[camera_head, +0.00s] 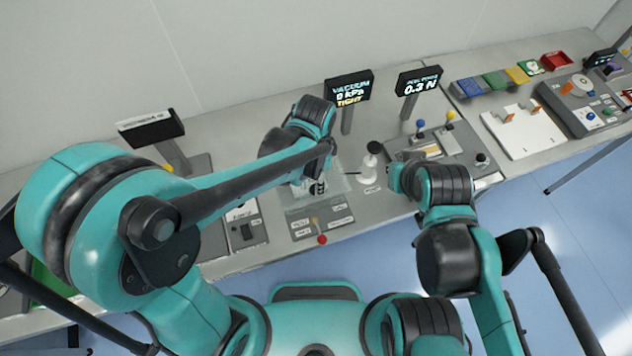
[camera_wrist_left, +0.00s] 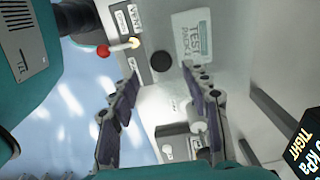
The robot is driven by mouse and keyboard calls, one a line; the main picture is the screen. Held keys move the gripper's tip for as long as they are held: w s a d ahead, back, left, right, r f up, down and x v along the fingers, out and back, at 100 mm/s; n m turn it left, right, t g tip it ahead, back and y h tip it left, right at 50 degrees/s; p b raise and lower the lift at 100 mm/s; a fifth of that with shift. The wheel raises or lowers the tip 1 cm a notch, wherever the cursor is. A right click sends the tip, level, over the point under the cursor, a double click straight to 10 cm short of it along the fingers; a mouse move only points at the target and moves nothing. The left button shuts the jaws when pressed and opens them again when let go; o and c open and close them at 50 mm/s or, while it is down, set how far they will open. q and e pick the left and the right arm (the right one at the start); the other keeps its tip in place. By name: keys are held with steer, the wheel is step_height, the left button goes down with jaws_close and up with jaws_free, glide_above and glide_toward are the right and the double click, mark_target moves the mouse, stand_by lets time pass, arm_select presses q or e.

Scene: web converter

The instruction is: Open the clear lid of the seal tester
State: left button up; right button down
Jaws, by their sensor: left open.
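The seal tester (camera_head: 300,228) is a grey unit at the bench's front edge, with a red-knobbed lever (camera_head: 322,239) on its front panel. Its clear lid (camera_head: 339,186) shows as a pale see-through area, partly hidden by my left arm; it appears down over the tester. My left gripper (camera_wrist_left: 160,75) is open and empty in the left wrist view, its fingers above the tester. A white test pouch (camera_wrist_left: 193,38) and a black disc (camera_wrist_left: 161,61) lie beyond the fingertips. Contact with the lid cannot be told. My right arm is bent at the right; its gripper fingers are not visible.
A vacuum display (camera_head: 348,88) reading 0 kPa TIGHT stands behind the tester. A force display (camera_head: 419,81) stands right of it. A dark display (camera_head: 151,128) stands at the left.

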arm_select(q)
step_height(320, 180, down, 4)
steer(key=shift+w+d+f+b, duration=0.1)
steer(key=shift+w+f+b, duration=0.05)
steer(key=shift+b, duration=0.2)
steer(key=shift+f, duration=0.4)
steer(key=shift+c, duration=0.3)
jaws_close()
